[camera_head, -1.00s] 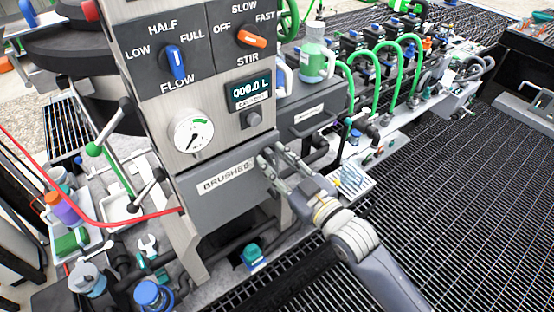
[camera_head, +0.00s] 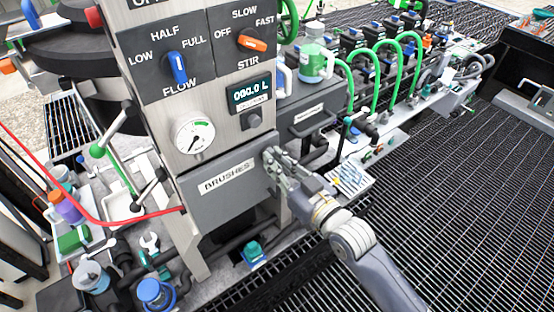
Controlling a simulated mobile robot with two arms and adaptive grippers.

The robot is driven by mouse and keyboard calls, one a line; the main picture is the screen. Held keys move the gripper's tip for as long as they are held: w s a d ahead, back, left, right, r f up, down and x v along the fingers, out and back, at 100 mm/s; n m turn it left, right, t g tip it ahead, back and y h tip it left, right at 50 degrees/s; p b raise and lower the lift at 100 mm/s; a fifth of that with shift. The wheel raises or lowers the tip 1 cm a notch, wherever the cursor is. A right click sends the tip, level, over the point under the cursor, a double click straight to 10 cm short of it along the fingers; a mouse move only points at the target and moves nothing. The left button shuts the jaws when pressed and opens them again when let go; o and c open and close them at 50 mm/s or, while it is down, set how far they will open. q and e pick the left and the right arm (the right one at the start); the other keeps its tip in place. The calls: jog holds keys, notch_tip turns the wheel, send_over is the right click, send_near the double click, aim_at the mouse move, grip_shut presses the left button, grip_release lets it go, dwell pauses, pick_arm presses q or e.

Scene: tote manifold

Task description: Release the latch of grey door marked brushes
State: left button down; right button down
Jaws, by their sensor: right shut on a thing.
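The grey door marked BRUSHES (camera_head: 225,194) is closed on the lower front of the control column, below the gauge. Its white label reads clearly. My right gripper (camera_head: 272,163) is at the door's upper right edge, with its fingers closed on the latch there. The latch itself is hidden behind the fingers. My right arm comes in from the lower right. My left gripper is not in view.
Above the door are a gauge (camera_head: 194,137), a digital display (camera_head: 249,94) and two knobs. A red hose (camera_head: 130,219) crosses at the left. A second grey drawer front (camera_head: 316,112) stands right of the column. Dark grating (camera_head: 450,200) lies open at the right.

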jog(key=c, duration=1.6)
grip_release()
jog(key=v, duration=1.2)
